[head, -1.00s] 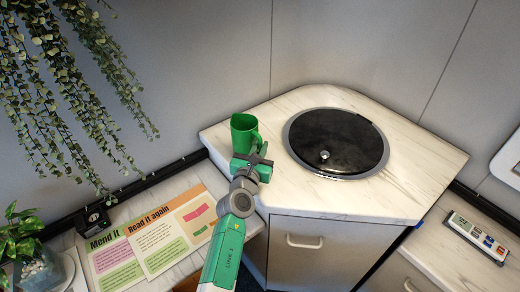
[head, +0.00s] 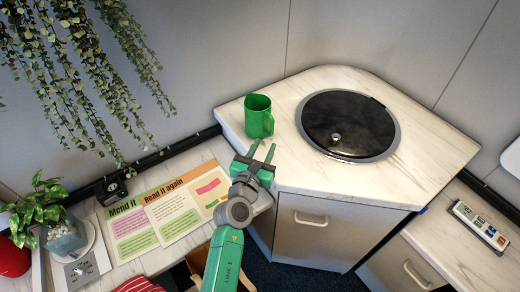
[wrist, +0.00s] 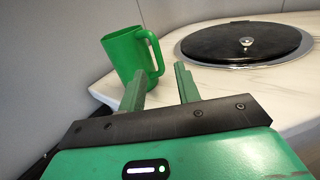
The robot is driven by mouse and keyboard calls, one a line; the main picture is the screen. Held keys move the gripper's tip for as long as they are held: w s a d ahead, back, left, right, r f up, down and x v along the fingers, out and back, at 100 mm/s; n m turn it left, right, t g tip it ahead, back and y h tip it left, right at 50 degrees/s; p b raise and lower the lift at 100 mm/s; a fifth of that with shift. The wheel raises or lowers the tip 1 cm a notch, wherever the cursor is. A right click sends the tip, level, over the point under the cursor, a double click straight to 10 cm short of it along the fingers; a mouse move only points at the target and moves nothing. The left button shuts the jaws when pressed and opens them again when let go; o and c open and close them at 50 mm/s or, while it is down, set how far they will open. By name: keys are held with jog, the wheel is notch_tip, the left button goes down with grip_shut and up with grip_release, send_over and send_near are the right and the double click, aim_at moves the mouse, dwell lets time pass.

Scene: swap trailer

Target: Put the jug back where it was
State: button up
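The green jug (head: 257,117) stands upright on the left part of the marble-patterned corner counter (head: 290,178), beside the round black lid. It also shows in the wrist view (wrist: 127,52), with its handle turned to the right. My gripper (head: 262,149) is open and empty, just in front of the jug and apart from it. In the wrist view my two green fingers (wrist: 160,85) are spread, with counter visible between them. The left fingertip overlaps the jug's lower part in that picture.
The round black lid (head: 345,122) with a metal rim is set in the counter right of the jug. A lower shelf with printed cards (head: 160,214) lies left. Hanging plants (head: 85,70) are at upper left. The counter's front area is clear.

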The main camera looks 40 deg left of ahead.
jog(key=v, duration=0.3)
jog(key=shift+s, duration=0.15)
jog(key=w+d+r+m+t+h, duration=0.2)
jog(key=d+r+m+t+h, duration=0.1)
jog(key=d+r+m, duration=0.95)
jog(key=w+d+r+m+t+h, duration=0.1)
jog(key=d+r+m+t+h, duration=0.15)
jog(key=d+r+m, duration=0.95)
jog(key=s+d+r+m+t, duration=0.1)
jog(key=s+d+r+m, duration=0.4)
jog(key=r, duration=0.6)
jog(key=s+d+r+m+t+h, duration=0.1)
jog(key=s+d+r+m+t, duration=0.1)
jog(key=s+d+r+m, duration=0.3)
jog(key=s+r+m, duration=0.4)
jog(key=r+m, duration=0.2)
jog(key=shift+s, duration=0.35)
jog(key=shift+a+h, duration=0.1)
jog(key=shift+h, duration=0.15)
